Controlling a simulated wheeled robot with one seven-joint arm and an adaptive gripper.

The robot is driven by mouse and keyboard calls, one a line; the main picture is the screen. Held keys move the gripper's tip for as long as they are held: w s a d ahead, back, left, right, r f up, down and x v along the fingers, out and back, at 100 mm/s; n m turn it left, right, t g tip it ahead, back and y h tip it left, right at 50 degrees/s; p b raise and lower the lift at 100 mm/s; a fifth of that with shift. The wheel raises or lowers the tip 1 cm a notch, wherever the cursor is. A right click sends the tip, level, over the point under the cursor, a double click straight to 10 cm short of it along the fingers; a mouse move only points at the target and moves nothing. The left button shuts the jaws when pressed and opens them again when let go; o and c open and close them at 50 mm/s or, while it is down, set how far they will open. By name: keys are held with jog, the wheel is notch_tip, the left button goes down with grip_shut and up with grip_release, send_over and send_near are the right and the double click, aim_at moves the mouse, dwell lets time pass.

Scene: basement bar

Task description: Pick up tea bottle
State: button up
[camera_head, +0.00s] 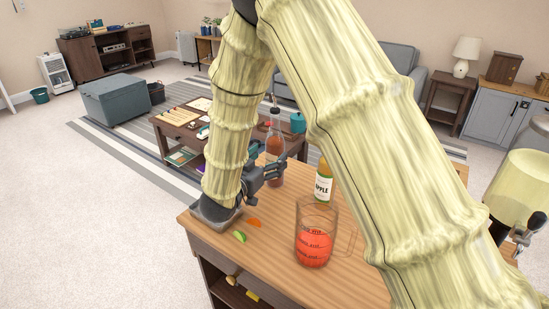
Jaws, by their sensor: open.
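A tall clear bottle of reddish-brown liquid (275,145), which looks like the tea bottle, stands upright at the back of the wooden counter. No label on it can be read. My gripper (275,170) is dark, open and at the bottle's lower part. A finger overlaps the bottle in the picture. I cannot tell whether the fingers touch it or stand around it. My pale, bark-textured arm hides part of the counter.
A bottle labelled "APPLE" (323,185) stands right of the tea bottle. A measuring glass of red liquid (314,245) stands in front. A green wedge (239,236) and an orange piece (254,223) lie on the counter (275,265) near its left edge.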

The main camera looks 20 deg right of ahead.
aim_at(275, 150)
jog(key=shift+f+p+x, duration=0.1)
jog(key=shift+p+x, duration=0.1)
jog(key=shift+x, duration=0.95)
jog(key=shift+f+p+x, duration=0.15)
jog(key=shift+x, duration=1)
jog(key=c, duration=1.6)
jog(key=shift+c, duration=0.5)
jog(key=shift+w+r, duration=0.1)
jog(key=shift+r, duration=0.05)
